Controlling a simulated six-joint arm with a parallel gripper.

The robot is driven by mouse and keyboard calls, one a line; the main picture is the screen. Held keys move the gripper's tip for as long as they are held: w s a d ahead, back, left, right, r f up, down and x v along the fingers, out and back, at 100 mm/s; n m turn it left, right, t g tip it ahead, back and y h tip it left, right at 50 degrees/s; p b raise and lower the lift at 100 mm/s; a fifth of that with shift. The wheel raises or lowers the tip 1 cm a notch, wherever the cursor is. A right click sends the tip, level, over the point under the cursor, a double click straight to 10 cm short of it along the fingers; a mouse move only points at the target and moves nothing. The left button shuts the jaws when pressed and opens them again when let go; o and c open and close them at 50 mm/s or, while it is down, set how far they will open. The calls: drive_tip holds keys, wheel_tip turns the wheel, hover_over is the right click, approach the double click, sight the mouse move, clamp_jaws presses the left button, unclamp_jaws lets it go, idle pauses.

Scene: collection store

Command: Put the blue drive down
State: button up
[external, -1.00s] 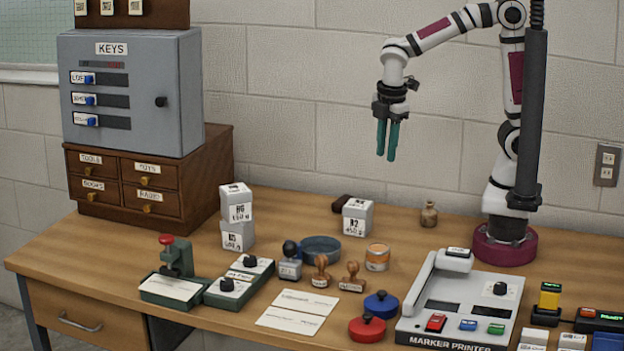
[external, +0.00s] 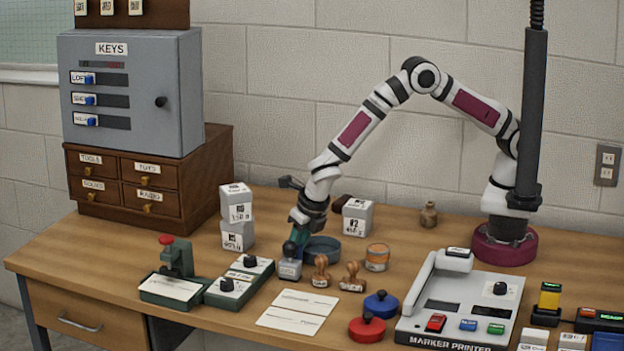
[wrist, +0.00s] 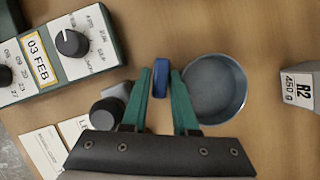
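The blue drive (wrist: 160,77) shows in the wrist view between the tips of my gripper (wrist: 160,90), with a teal finger close against each side. My gripper looks shut on it. In the external view my gripper (external: 298,243) points down, low over the table behind the small grey stamp block. The drive is not visible there, and I cannot tell whether it touches the table.
A round blue-grey dish (external: 322,250) stands just right of my gripper. The dark-knobbed stamp block (external: 289,269) is close in front, with two wooden stamps to its right. A green dial unit (external: 240,282) is to the left. White boxes stand behind.

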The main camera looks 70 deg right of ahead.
drive_tip(key=shift+x, duration=0.9)
drive_tip(key=shift+r, duration=0.1)
clamp_jaws()
